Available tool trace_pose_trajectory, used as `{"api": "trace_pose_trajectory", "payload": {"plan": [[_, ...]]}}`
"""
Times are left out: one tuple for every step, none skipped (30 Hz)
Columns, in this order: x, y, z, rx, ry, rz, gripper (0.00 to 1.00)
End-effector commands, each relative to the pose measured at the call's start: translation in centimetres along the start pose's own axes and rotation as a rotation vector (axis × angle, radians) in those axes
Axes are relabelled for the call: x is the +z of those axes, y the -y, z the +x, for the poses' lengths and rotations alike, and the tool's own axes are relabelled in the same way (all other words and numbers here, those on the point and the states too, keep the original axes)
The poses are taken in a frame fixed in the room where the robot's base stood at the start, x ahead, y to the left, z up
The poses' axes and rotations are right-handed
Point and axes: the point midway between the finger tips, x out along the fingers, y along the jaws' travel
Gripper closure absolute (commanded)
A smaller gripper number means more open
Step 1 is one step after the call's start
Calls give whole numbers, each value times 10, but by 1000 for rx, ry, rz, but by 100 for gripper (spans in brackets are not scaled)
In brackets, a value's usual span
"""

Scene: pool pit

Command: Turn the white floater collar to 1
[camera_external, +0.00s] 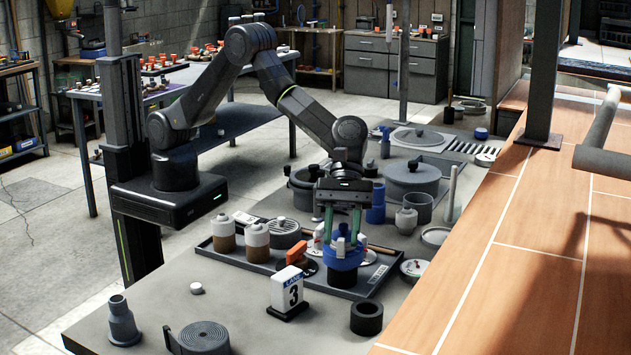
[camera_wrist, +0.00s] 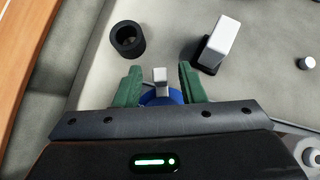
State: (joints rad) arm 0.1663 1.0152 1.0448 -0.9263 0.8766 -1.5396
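A blue round body (camera_external: 343,258) with small white upright parts on top stands on a dark tray, below my gripper. I cannot tell for sure which white part is the floater collar, and no number marks on it are legible. My gripper (camera_external: 342,218) points down with its green fingers apart, just above the blue body. In the wrist view, my gripper's fingers (camera_wrist: 157,84) stand on either side of a pale block (camera_wrist: 160,76) on the blue body (camera_wrist: 160,97). A gap shows on both sides of the block. Much of the blue body is hidden by my gripper.
An orange-handled valve (camera_external: 298,253) and white-topped jars (camera_external: 257,241) stand close left on the tray (camera_external: 230,257). A blue cylinder (camera_external: 376,205) is close behind.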

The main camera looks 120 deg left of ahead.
Motion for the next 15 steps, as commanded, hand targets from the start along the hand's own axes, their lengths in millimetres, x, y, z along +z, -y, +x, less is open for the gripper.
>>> {"api": "trace_pose_trajectory", "payload": {"plan": [[1, 0, 5, 0, 0, 0, 64], [1, 0, 8, 0, 0, 0, 64], [0, 0, 11, -1, 0, -1, 64], [0, 0, 13, -1, 0, -1, 64], [0, 0, 15, 0, 0, -1, 64], [0, 0, 16, 0, 1, 0, 64], [0, 0, 17, 0, 1, 0, 64], [0, 0, 17, 0, 1, 0, 64], [0, 0, 18, 1, 1, 0, 64], [0, 0, 18, 1, 1, 0, 64], [0, 0, 18, 1, 1, 0, 64], [0, 0, 18, 1, 1, 0, 64], [0, 0, 18, 1, 1, 0, 64], [0, 0, 18, 1, 1, 0, 64], [0, 0, 18, 1, 1, 0, 66]]}}
